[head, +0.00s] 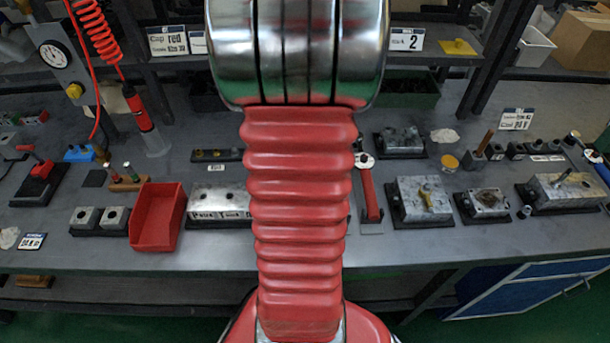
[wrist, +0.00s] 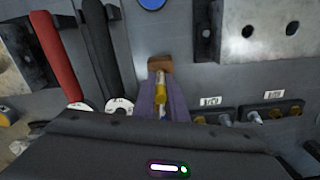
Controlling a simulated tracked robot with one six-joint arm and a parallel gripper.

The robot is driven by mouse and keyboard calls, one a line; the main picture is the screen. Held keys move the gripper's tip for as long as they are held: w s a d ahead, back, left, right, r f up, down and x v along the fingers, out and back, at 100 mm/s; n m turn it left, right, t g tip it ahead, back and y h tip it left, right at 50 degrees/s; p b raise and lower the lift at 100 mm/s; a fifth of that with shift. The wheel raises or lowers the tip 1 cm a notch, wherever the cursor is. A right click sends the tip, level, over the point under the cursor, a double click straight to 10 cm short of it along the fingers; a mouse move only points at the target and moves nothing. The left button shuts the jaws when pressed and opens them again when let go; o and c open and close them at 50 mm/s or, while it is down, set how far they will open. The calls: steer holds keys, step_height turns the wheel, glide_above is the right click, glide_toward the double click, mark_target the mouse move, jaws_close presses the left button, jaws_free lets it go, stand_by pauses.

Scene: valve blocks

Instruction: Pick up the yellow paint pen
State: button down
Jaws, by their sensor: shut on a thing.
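The yellow paint pen (wrist: 161,88) shows in the wrist view as a narrow yellow piece between the purple-grey fingers of my gripper (wrist: 160,96). My gripper is shut on it. A small brown wooden block (wrist: 159,64) lies just past the fingertips; I cannot tell whether the pen still touches it. In the head view my red arm hides the gripper and this pen.
A red-handled tool (wrist: 58,58) and a black-handled tool (wrist: 102,50) lie beside the gripper. A metal block with holes (wrist: 268,28) and bolts with labels (wrist: 250,115) are on the other side. A red bin (head: 156,217) stands left of my arm.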

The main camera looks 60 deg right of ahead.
steer(key=shift+r, duration=0.1)
step_height(320, 180, up, 10)
steer(key=shift+f, duration=0.1)
stand_by(0.4)
steer(key=shift+s, duration=0.1)
stand_by(0.5)
